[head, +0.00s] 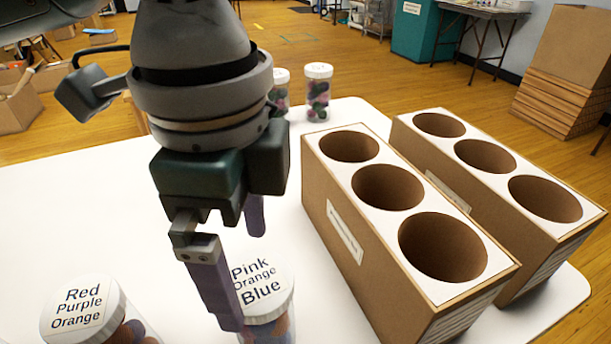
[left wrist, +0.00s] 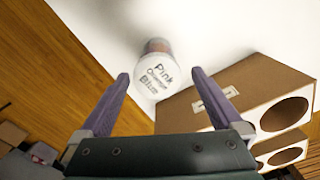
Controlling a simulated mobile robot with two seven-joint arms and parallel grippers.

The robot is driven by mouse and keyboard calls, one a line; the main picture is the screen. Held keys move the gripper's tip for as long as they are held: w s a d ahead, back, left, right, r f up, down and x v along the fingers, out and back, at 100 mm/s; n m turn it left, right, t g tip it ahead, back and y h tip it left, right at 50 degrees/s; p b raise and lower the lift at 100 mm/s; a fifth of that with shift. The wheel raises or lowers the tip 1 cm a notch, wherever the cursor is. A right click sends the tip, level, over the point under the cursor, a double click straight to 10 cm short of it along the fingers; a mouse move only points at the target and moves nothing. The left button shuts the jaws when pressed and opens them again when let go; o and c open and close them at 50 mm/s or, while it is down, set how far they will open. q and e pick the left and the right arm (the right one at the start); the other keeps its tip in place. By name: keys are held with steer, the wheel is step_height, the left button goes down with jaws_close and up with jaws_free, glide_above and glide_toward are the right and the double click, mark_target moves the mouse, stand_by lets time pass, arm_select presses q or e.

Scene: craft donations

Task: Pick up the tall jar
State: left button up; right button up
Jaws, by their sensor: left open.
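A jar with a white lid reading "Pink Orange Blue" (head: 265,283) stands at the table's front, partly hidden by my left gripper (head: 242,278). A jar with a lid reading "Red Purple Orange" (head: 82,308) stands to its left, cut by the frame's bottom edge. Two clear jars with white lids stand farther back: one in full view (head: 318,95), the other (head: 281,88) partly behind my gripper. Which is the tall one I cannot tell surely. My left gripper is open and points down. In the left wrist view, the "Pink Orange Blue" lid (left wrist: 155,80) appears between its fingers. My right gripper is not in view.
Two long cardboard boxes, each with three round holes in a white top, stand right of the jars: a nearer one (head: 330,215) and a farther one (head: 590,232). The white table (head: 60,215) is bare on the left. Cardboard stacks (head: 560,85) stand on the wooden floor beyond.

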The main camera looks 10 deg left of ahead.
mark_target(249, 282)
arm_select(q)
steer(key=f, duration=0.3)
steer(key=shift+s+d+f+b, duration=0.25)
steer(key=shift+s+f+b, duration=0.1)
steer(key=f, duration=0.1)
steer(key=f+b, duration=0.1)
steer(key=f, duration=0.2)
steer(key=shift+w+d+f+b, duration=0.15)
steer(key=shift+d+f+b, duration=0.1)
steer(key=shift+d+b, duration=0.05)
steer(key=shift+f, duration=0.35)
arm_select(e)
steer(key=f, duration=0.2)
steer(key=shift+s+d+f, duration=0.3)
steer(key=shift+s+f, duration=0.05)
arm_select(q)
steer(key=c, duration=1.3)
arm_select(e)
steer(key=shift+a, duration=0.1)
arm_select(q)
steer(key=shift+o, duration=0.2)
steer(key=shift+r, duration=0.2)
